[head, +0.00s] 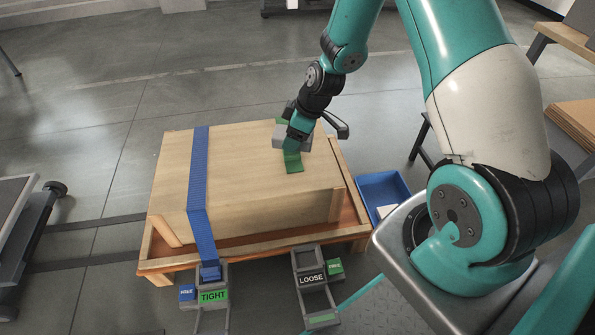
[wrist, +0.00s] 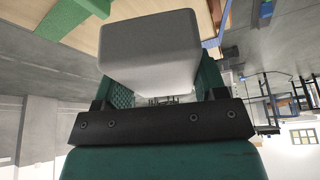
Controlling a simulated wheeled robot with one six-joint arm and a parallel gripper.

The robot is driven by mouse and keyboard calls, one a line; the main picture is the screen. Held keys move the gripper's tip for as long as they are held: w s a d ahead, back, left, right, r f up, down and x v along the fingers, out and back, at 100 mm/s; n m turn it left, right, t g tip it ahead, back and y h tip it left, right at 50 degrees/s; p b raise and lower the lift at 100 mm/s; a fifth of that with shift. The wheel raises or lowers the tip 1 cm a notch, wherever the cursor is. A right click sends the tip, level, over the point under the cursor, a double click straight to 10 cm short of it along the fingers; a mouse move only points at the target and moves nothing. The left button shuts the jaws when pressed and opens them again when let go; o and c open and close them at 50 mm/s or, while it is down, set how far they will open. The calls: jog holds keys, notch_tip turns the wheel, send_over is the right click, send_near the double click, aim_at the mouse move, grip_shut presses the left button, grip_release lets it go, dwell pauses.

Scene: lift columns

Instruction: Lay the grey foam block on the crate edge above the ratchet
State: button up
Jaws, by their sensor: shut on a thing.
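My gripper (head: 297,134) is shut on the grey foam block (head: 280,138), which fills the middle of the wrist view (wrist: 150,48) between the fingers. The block is over the top of the wooden crate (head: 235,180), toward its far right part, by a green strap (head: 293,163). I cannot tell whether the block touches the crate or strap. The ratchet labelled LOOSE (head: 312,280) lies in front of the crate at the right. The ratchet labelled TIGHT (head: 213,296) lies front left, below a blue strap (head: 197,175) that runs over the crate and down its front.
The crate sits on a wooden pallet-like base (head: 155,264). A blue bin (head: 383,190) stands on the floor right of it. A dark wheeled cart (head: 20,215) is at the left edge. The crate top between the straps is bare.

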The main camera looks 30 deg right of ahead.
aim_at(294, 182)
jog(key=r+n, duration=0.1)
jog(key=r+n+p, duration=0.1)
jog(key=r, duration=0.1)
jog(key=shift+s+d+r+n+g+y+p, duration=0.1)
jog(key=shift+d+r+n+g+y+p, duration=0.2)
jog(key=shift+d+n+g, duration=0.1)
jog(key=shift+s+r+n, duration=0.1)
jog(key=shift+r+n, duration=0.2)
jog(key=shift+n, duration=0.1)
jog(key=shift+n+g, duration=0.3)
notch_tip(294, 182, down, 20)
jog(key=b, duration=0.5)
jog(key=shift+b, duration=0.35)
jog(key=o, duration=0.9)
